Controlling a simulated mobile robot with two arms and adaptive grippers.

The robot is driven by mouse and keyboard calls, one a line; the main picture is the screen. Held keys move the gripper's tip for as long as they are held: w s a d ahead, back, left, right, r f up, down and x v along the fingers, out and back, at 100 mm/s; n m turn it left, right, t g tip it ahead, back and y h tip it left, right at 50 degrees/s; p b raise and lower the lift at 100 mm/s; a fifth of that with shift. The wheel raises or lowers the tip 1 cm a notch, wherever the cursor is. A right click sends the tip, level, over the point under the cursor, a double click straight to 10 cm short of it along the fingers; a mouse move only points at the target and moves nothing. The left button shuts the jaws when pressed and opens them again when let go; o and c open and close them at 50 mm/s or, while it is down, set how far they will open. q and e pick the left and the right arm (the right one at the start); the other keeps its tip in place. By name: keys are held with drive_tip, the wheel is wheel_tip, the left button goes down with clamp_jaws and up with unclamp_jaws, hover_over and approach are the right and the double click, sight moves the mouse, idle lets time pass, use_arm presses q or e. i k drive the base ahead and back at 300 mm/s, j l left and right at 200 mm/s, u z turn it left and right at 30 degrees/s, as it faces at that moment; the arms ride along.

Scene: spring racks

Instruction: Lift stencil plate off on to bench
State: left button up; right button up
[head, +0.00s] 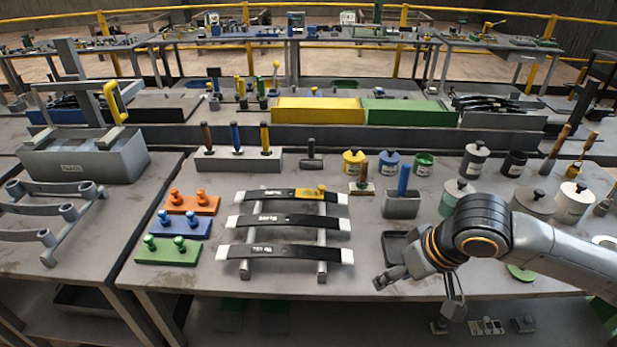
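A small yellow plate (311,192), which looks like the stencil plate, lies on the right half of the rearmost black leaf spring (268,195). That spring and two more with white ends rest across a grey rack (322,268) on the bench (200,284). My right gripper (388,279) hangs over the bench, right of and nearer than the rack, apart from the plate. My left gripper is not in view.
Orange, blue and green knobbed blocks (168,250) stand left of the rack. Behind are a brush block (238,160) and paint pots (354,161). Bare bench lies in front.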

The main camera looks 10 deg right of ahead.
sight(321, 188)
drive_tip(key=i, duration=1.25)
